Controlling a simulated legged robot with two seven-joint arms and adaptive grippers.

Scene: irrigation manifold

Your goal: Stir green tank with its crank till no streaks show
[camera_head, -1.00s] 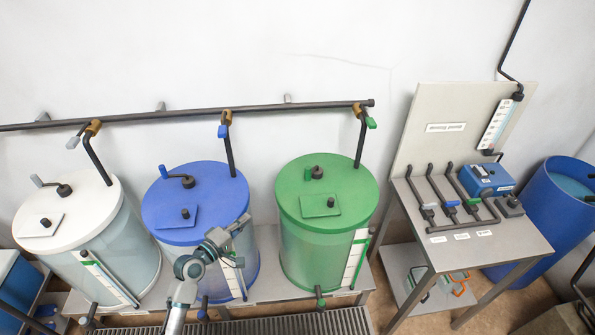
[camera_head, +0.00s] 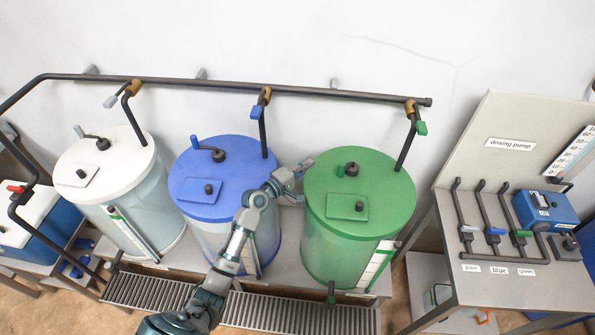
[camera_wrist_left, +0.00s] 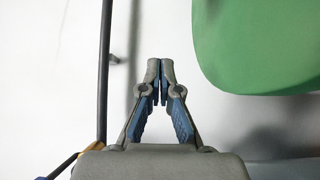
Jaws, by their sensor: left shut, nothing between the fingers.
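The green tank (camera_head: 335,240) stands right of the blue tank, with a green lid (camera_head: 385,190) on top. Its crank (camera_head: 350,169) sits on the lid, with a dark hub and a green handle end. Part of the green lid's edge shows at the upper right of the left wrist view (camera_wrist_left: 265,45). My left gripper (camera_head: 308,162) is beside the upper left edge of the green lid, apart from the crank. In the left wrist view its fingertips (camera_wrist_left: 160,68) are together with nothing between them. Streaks inside the tank cannot be made out. My right gripper is not in view.
The blue tank (camera_head: 225,155) and white tank (camera_head: 130,170) stand to the left. A dark pipe (camera_head: 330,92) with drop valves runs along the wall above. The dosing pump table (camera_head: 520,285) stands at the right. A floor grate (camera_head: 290,312) lies in front.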

